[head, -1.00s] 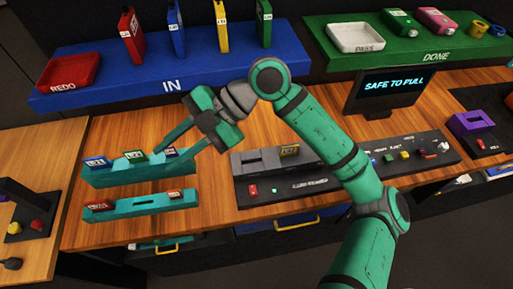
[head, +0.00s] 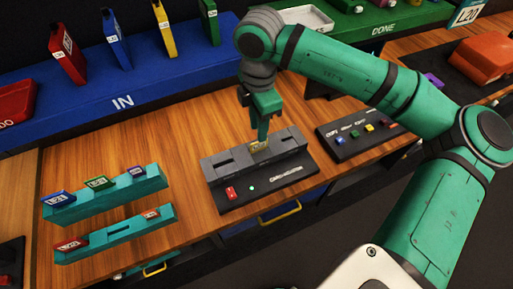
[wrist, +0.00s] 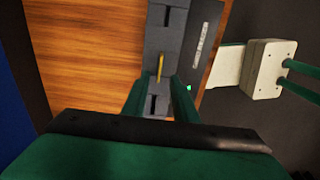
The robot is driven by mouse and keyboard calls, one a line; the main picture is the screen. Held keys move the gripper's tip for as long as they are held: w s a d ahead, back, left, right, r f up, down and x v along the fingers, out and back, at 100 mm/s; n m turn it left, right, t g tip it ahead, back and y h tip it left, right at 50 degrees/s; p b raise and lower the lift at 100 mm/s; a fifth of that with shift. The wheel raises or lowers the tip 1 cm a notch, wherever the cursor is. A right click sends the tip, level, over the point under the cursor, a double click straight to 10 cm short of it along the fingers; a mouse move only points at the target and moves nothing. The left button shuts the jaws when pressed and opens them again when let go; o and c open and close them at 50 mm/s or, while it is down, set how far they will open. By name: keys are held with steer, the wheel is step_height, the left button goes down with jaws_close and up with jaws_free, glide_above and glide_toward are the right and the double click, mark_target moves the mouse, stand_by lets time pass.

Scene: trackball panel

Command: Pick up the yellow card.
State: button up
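The yellow card (head: 258,147) stands upright in a slot of the grey card unit (head: 228,161) on the wooden bench. In the wrist view the yellow card (wrist: 159,66) shows as a thin edge in the grey block, just beyond and between my fingertips. My gripper (head: 263,135) points down right over the card, its tips close to it. In the wrist view my gripper (wrist: 158,84) has its two green fingers apart, one on each side of the card's line, with no visible contact. The card's lower part is hidden in the slot.
Two teal racks (head: 105,205) with small red, blue and green cards stand at left. A black button panel (head: 362,134) is at right. The blue IN shelf (head: 120,84) behind holds several upright coloured cartridges, one yellow (head: 164,30). Bare wood lies between racks and card unit.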

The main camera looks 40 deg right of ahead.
mark_target(259, 150)
steer(key=shift+s+d+f, duration=0.1)
steer(key=shift+s+f, duration=0.05)
steer(key=shift+f, duration=0.6)
steer(key=shift+s+d+f, duration=0.1)
steer(key=shift+f, duration=0.65)
steer(key=shift+w+a+f, duration=0.1)
steer(key=shift+w+f, duration=0.05)
steer(key=shift+f, duration=1.05)
steer(key=shift+w+a+f, duration=0.1)
steer(key=shift+f, duration=1.05)
steer(key=shift+c, duration=0.6)
steer(key=shift+d, duration=0.1)
jaws_close()
